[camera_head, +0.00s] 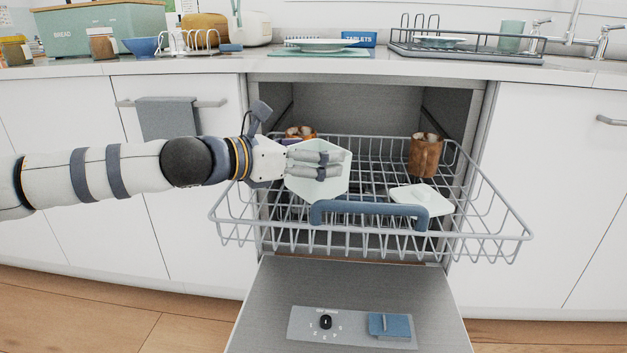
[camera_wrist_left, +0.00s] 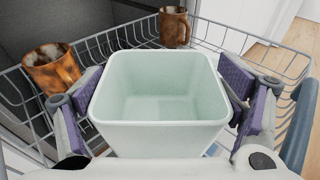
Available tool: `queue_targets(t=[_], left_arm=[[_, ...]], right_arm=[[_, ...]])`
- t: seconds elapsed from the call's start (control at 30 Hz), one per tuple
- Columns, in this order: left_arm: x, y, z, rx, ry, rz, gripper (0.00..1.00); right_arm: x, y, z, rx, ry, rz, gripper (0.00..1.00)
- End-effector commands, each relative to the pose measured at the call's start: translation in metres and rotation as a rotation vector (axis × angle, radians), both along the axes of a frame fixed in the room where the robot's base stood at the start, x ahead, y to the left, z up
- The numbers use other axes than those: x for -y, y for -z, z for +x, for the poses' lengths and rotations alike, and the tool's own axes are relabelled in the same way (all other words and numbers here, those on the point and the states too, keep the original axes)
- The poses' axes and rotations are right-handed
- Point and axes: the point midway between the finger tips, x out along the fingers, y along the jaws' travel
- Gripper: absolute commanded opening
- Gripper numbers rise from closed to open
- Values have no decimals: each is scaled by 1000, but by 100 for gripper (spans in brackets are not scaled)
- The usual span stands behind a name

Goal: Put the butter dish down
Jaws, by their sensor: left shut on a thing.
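The butter dish (camera_head: 320,186) appears as a pale green, square, deep dish. My left gripper (camera_head: 338,164) is shut on it over the left part of the pulled-out dishwasher rack (camera_head: 378,232). In the left wrist view the dish (camera_wrist_left: 160,135) is open-topped and empty, with the purple finger pads at its two sides. Whether its underside touches the rack is hidden. A flat, pale green piece with a small knob (camera_head: 421,200), perhaps its lid, lies on the rack to the right. My right gripper is not in view.
A brown mug (camera_head: 424,155) stands at the rack's back right. Another brown mug (camera_head: 300,132) is at the back left, partly hidden by my gripper. A blue handle (camera_head: 382,208) runs along the rack's front. The dishwasher door (camera_head: 350,285) is open below.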

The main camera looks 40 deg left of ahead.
Motion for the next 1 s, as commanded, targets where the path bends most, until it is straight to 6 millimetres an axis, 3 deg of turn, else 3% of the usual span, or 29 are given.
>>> queue_targets(t=[0.17, 0.33, 0.67, 0.7, 0.73, 1.0], left_arm=[[-11, 16, 7, 1, 0, 0, 40], [-14, 54, 9, -4, 1, 0, 40], [-13, 50, 8, 2, 1, -1, 40], [-13, 51, 8, 1, 1, -1, 91], [-13, 51, 7, 1, 1, -1, 98], [-13, 50, 7, 2, 1, -2, 100]], right_arm=[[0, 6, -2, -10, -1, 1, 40], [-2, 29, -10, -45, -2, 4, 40], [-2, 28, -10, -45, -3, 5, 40], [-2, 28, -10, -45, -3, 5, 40], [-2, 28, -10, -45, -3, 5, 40], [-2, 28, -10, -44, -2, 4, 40]])
